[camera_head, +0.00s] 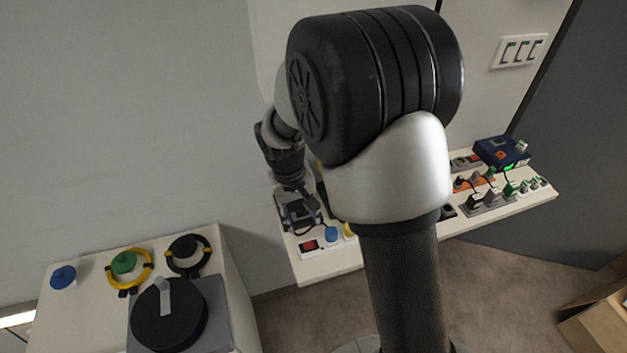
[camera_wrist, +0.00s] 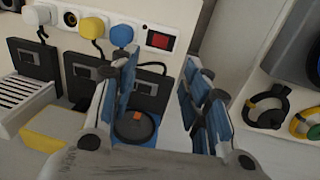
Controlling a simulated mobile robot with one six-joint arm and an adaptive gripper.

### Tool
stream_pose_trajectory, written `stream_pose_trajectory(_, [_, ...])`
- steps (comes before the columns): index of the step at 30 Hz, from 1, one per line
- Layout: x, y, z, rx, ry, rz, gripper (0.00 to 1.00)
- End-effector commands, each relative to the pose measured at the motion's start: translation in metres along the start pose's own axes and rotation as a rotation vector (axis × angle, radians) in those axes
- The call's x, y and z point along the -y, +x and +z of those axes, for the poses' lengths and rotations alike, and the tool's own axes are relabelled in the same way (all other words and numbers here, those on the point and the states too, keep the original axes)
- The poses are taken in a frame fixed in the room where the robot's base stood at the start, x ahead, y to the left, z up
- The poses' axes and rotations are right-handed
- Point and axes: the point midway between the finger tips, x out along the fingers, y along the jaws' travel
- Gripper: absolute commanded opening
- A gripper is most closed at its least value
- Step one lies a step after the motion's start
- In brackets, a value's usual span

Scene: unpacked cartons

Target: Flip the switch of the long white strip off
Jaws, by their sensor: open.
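A long white strip (camera_head: 315,251) lies along the front of the wall shelf, with a red switch (camera_head: 310,246) at its left end. In the wrist view the strip (camera_wrist: 187,26) runs across the top, with the red switch (camera_wrist: 158,40) at its right end beside a socket. A blue plug (camera_wrist: 122,36), a yellow plug (camera_wrist: 95,28) and a white plug (camera_wrist: 40,17) sit in it. My gripper (camera_wrist: 165,80) is open and empty, its blue-padded fingers apart from the switch. My gripper (camera_head: 300,208) hangs over the shelf behind the strip. My arm hides the strip's right part in the head view.
Black adapters (camera_wrist: 85,75) with cords stand beside the strip, near my fingers. A round black part with an orange mark (camera_wrist: 136,124) lies between the fingers. Farther right on the shelf are other strips with plugs (camera_head: 490,201) and a blue box (camera_head: 500,152). A cabinet with knobs (camera_head: 225,270) stands left.

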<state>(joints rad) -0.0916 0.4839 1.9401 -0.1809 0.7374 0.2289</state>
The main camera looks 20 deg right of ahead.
Motion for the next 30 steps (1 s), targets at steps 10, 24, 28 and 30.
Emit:
stream_pose_trajectory(10, [-0.004,-0.071,0.007,-0.021,0.002,-0.007,0.43])
stream_pose_trajectory(24, [-0.022,-0.146,0.056,-0.115,0.016,-0.042,0.43])
stream_pose_trajectory(28, [-0.025,-0.159,0.067,-0.135,0.017,-0.049,0.43])
stream_pose_trajectory(30, [-0.026,-0.163,0.072,-0.142,0.018,-0.051,0.43])
